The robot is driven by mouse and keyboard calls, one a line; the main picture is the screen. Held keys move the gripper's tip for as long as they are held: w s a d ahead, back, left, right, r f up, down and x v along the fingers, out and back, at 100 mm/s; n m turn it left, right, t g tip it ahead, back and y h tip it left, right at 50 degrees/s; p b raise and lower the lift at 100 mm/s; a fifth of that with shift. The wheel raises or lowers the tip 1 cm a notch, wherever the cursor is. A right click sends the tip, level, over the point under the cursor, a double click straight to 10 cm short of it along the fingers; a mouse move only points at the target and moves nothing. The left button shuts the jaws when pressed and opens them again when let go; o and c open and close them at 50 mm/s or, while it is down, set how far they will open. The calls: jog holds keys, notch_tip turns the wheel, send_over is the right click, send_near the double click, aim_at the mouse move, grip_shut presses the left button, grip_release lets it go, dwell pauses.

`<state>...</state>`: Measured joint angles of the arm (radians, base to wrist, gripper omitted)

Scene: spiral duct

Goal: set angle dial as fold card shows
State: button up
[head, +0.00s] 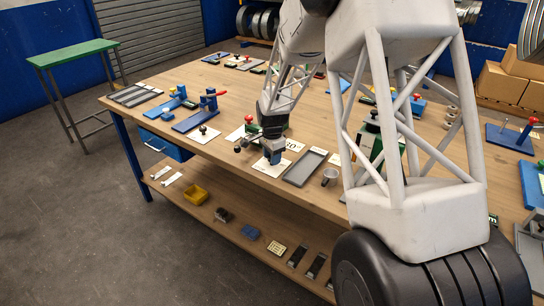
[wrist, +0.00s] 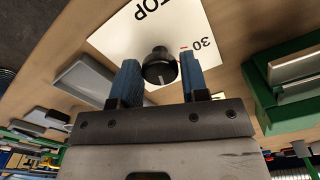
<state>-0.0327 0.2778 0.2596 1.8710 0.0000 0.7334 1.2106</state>
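The angle dial's black round knob (wrist: 159,68) stands on a white card or plate (wrist: 118,38) in the wrist view. The plate carries large black letters reading "TOP", the number 30 and a short red mark beside the knob. A pale line shows on the knob. My gripper (wrist: 159,60) has its two blue fingers apart, one on each side of the knob, with narrow gaps; contact cannot be made out. In the head view my gripper (head: 273,152) is low over the white plate (head: 270,168), hiding the knob. I cannot tell which paper is the fold card.
A green fixture (wrist: 290,85) stands close on the right in the wrist view. Blue fixtures with a red handle (head: 205,108) are to the left. The bench (head: 150,122) is crowded around the dial.

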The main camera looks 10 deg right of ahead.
jog(key=c, duration=0.5)
jog(key=shift+n, duration=0.4)
jog(key=n, duration=0.6)
jog(key=shift+n, duration=0.4)
jog(key=n, duration=0.5)
jog(key=shift+n, duration=0.3)
jog(key=n, duration=0.4)
jog(key=shift+n, duration=0.4)
